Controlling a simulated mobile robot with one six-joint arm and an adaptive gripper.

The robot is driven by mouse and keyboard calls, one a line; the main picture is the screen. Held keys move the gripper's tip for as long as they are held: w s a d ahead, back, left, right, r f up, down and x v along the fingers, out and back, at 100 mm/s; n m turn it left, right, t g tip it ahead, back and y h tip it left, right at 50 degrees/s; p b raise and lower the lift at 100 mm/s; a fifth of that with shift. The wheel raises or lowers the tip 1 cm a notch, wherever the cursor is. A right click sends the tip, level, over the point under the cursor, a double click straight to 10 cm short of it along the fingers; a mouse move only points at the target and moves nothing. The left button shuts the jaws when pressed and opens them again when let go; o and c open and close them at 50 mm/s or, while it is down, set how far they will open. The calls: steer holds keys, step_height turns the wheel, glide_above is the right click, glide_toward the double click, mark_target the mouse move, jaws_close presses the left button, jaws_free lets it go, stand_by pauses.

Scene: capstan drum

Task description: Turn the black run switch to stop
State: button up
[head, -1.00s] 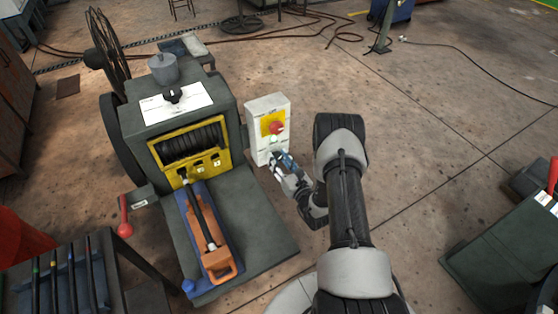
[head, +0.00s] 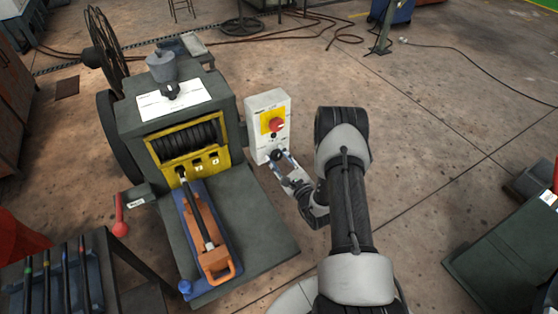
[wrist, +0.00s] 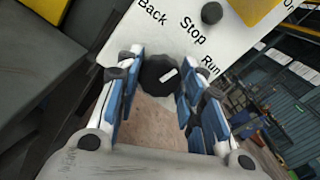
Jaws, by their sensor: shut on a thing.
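The black run switch (wrist: 158,73) is a round knob with a white pointer mark, low on the white control box (head: 267,104). In the wrist view the labels Back, Stop and Run arc above it. The pointer slants up and right, on the side of Stop and Run; I cannot tell exactly where it rests. The switch also shows in the head view (head: 277,155). My gripper (wrist: 157,88) has its blue-padded fingers on either side of the knob, shut on it. The finger contact is partly hidden.
A red button on a yellow plate (head: 273,123) and a small dark round lamp or button (wrist: 212,13) sit above the switch. The capstan machine (head: 180,115) stands close left of the box. Open floor (head: 430,120) lies to the right.

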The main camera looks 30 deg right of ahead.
steer(key=shift+n+b, duration=0.3)
steer(key=shift+n, duration=0.7)
steer(key=o, duration=1.1)
steer(key=shift+c, duration=0.2)
steer(key=s, duration=1.2)
steer(key=shift+d, duration=0.2)
